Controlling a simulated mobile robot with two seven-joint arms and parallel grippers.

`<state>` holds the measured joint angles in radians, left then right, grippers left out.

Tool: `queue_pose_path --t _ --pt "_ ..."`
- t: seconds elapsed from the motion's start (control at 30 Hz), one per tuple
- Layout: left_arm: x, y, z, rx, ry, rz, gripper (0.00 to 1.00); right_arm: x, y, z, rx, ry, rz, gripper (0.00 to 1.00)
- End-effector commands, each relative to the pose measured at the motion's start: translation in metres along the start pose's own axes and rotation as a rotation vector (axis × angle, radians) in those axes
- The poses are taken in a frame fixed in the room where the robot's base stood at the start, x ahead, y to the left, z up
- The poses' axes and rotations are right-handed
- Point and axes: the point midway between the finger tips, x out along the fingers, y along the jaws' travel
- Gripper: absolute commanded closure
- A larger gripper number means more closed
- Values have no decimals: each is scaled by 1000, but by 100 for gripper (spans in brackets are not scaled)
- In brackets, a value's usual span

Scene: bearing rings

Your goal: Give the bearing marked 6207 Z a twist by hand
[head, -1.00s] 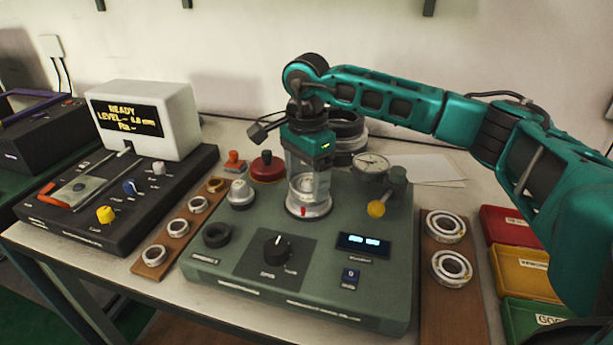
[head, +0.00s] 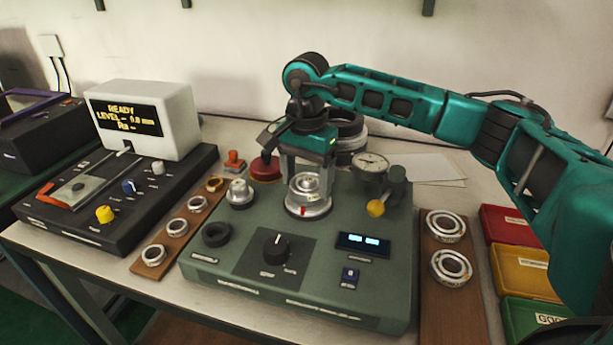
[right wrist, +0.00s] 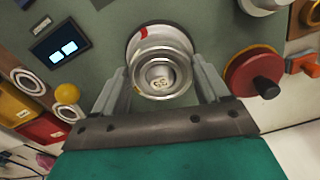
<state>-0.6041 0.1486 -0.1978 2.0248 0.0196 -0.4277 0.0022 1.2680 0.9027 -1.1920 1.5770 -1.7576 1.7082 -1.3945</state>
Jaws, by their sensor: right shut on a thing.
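A shiny metal bearing (head: 307,184) sits on the round spindle seat of the green-grey test machine (head: 218,262). A red mark shows on the seat's rim. My right gripper (head: 309,178) comes down from above, its two fingers on opposite sides of the bearing and shut on it. The right wrist view looks down on the bearing (right wrist: 162,76) between the fingers. Small marks show at its centre, but I cannot read 6207 Z. My left gripper is not in view.
More bearings lie on wooden boards at both sides (head: 433,300). Red, yellow and green bins (head: 520,265) stand at the far right.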

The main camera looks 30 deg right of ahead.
Motion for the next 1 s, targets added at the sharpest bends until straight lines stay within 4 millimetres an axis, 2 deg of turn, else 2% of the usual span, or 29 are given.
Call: queue_pose_path --t 0.33,0.53,0.83,1.0 --pt "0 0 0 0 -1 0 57 0 0 0 -48 0 -2 70" --pt "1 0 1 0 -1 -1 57 0 1 0 -201 0 -2 70" --pt "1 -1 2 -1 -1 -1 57 -1 1 0 -229 0 -2 70" --pt "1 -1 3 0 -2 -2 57 0 1 0 -354 0 -2 70"
